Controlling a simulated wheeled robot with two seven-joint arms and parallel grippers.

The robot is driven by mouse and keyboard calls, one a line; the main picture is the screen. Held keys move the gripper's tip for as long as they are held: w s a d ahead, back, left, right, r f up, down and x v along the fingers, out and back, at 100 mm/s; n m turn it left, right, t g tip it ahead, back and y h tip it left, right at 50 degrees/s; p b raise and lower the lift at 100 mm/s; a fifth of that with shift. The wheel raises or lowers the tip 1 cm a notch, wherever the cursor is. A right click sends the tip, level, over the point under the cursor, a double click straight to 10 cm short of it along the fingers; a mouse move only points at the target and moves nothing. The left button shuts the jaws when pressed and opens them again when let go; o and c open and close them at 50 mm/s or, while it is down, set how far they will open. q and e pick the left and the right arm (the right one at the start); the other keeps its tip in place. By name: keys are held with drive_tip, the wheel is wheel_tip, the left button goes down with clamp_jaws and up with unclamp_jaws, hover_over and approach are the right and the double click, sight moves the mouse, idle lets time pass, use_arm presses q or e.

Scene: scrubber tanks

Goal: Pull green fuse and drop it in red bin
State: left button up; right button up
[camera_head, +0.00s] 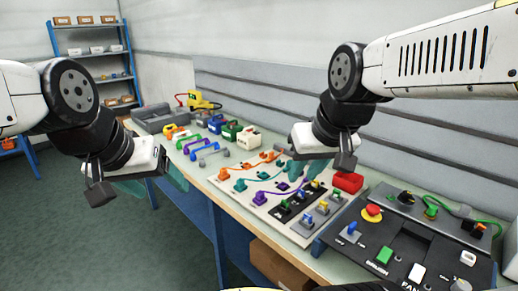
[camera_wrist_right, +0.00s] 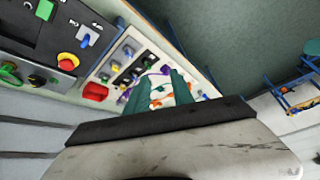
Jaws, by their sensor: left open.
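The red bin (camera_head: 348,182) sits at the right end of the pale board, beside the black control panel; it also shows in the right wrist view (camera_wrist_right: 95,92). A black strip with small coloured fuses (camera_head: 301,196) lies on the board, next to a row of grey blocks with coloured tops (camera_head: 322,208). My right gripper (camera_head: 307,170) is open and empty above the board, left of the red bin. My left gripper (camera_head: 153,187) is open and empty, off the bench's front edge.
The control panel (camera_head: 345,263) carries a green rocker (camera_head: 385,255), a white rocker and a red stop button (camera_head: 372,213). Coloured wires (camera_head: 268,194) cross the board. Coloured handles, connectors and a grey tray (camera_head: 158,120) lie farther left. A blue shelf (camera_head: 95,50) stands behind.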

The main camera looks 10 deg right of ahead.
drive_tip(key=w+d+f+n+g+h, duration=0.1)
drive_tip(key=w+f+n+g+h, duration=0.2)
drive_tip(key=w, duration=0.8)
drive_tip(key=n+g+y, duration=0.2)
drive_tip(key=n, duration=0.1)
hover_over(285, 201)
wheel_tip(285, 201, down, 13)
wheel_tip(285, 201, down, 8)
drive_tip(key=shift+f, duration=0.1)
clamp_jaws()
idle(0.6)
drive_tip(key=shift+r, duration=2.55)
